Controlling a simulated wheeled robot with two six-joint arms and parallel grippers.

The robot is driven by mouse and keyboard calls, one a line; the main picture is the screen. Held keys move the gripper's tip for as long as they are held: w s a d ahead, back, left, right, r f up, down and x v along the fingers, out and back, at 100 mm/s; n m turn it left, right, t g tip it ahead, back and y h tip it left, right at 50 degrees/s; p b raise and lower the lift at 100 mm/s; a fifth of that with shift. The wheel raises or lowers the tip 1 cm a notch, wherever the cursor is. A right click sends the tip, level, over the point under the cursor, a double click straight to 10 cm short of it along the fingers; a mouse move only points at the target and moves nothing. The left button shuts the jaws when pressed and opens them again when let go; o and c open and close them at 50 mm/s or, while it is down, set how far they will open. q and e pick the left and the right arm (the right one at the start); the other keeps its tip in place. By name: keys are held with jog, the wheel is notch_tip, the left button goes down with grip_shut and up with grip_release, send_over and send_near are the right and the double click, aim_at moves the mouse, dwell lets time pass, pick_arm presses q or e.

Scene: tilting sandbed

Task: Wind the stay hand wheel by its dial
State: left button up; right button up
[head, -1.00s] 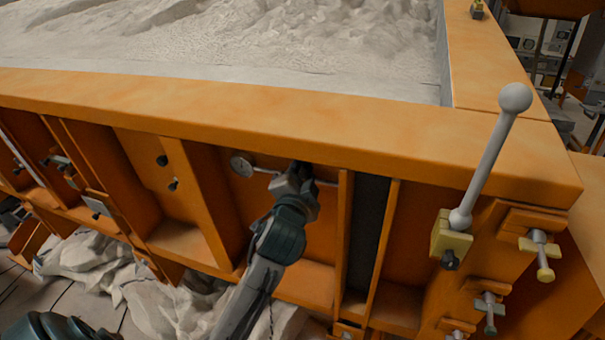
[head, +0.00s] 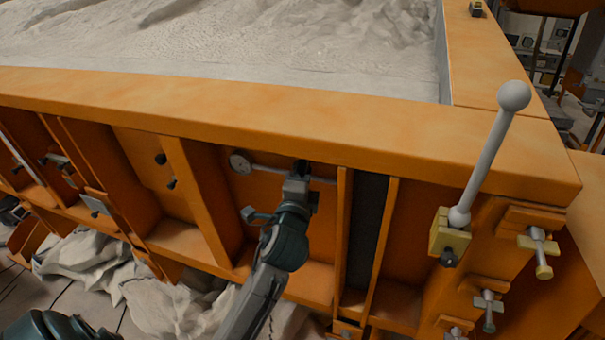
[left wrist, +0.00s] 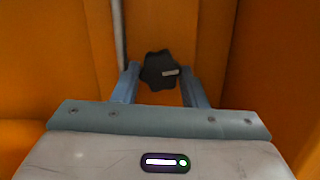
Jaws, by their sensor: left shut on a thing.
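The stay hand wheel (left wrist: 158,70) is a black lobed knob with a small pale mark, seen in the left wrist view between my left gripper's two fingers. My left gripper (head: 302,172) is shut on it; in the left wrist view the fingers (left wrist: 160,84) lie on either side of the wheel. In the head view the gripper hides most of the wheel. The dial (head: 240,163) is a small round pale gauge to the left of the gripper, on a thin rod running right behind the gripper. I cannot read its needle. My right gripper is not in view.
The wheel sits in a recess between upright orange ribs, below the sandbed's thick orange rim (head: 250,117). A white ball-topped lever (head: 487,155) stands at the right corner near several small clamp handles. Pale crumpled sheeting (head: 80,255) lies below left.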

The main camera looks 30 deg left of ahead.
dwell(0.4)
pick_arm(q)
jog(key=o, duration=1)
jog(key=shift+c, duration=0.2)
